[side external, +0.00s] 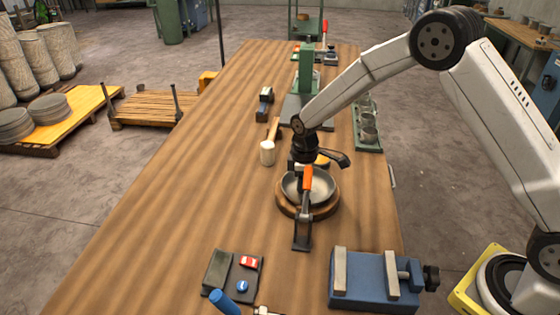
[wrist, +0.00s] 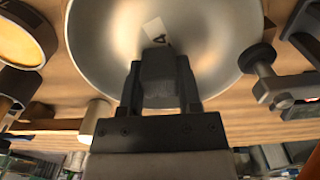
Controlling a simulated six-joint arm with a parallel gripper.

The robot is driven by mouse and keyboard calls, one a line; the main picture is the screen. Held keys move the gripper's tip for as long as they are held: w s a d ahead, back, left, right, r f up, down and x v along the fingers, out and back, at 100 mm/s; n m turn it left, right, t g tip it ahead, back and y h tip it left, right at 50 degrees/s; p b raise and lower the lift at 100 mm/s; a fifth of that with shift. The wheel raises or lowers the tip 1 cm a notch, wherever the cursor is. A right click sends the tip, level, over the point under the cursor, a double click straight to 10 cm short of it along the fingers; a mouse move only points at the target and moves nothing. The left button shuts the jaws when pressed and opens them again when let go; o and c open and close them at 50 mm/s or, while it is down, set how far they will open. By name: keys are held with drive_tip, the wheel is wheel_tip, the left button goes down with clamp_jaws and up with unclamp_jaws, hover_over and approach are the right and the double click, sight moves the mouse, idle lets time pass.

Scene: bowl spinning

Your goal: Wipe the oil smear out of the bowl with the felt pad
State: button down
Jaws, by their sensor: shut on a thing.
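The metal bowl (side external: 322,190) sits on a round wooden block (side external: 331,206), with an orange-handled clamp (side external: 308,178) at its near rim. The bowl's pale inner surface also fills the top of the wrist view (wrist: 215,45). My gripper (side external: 301,165) is over the bowl, pointing down into it. In the wrist view its fingers are shut on a dark grey block, the felt pad (wrist: 158,66). The pad overlaps the bowl's inside; I cannot tell whether it touches. A pale tag marked "A" shows just beyond the pad. A faint brownish tint shows inside the bowl, but I cannot tell smear from reflection.
A blue vise (side external: 367,282) stands at the front right. A mallet (side external: 267,151) lies left of the bowl. A green stand (side external: 306,75) is behind. The table's left side is clear.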

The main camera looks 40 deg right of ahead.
drive_tip(key=shift+w+a, duration=0.15)
drive_tip(key=shift+a, duration=0.3)
drive_tip(key=shift+d+r, duration=0.1)
drive_tip(key=shift+r, duration=4.05)
